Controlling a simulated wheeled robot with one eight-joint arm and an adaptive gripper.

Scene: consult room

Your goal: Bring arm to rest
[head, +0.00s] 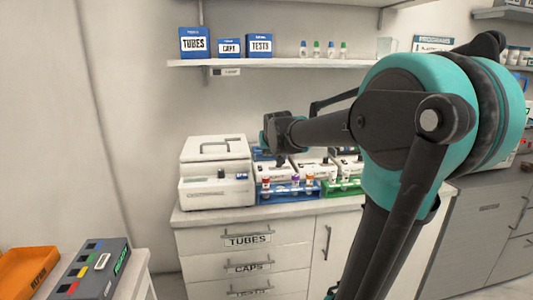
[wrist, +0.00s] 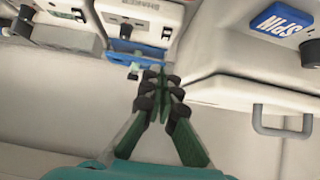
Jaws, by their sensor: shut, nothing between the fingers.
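My gripper (wrist: 160,78) shows in the wrist view with its dark fingers together and nothing between them. It is in the air in front of the counter machines. In the head view my arm reaches from the right toward the counter, and its end is over the tube racks; the fingertips there are hard to make out.
A white centrifuge-like box (head: 216,170) stands on the counter (head: 190,216), beside a blue tube rack (head: 288,192) and a green rack (head: 345,187). A shelf (head: 280,63) with labelled boxes hangs above. An orange tray (head: 28,270) and a button panel (head: 92,268) are at lower left.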

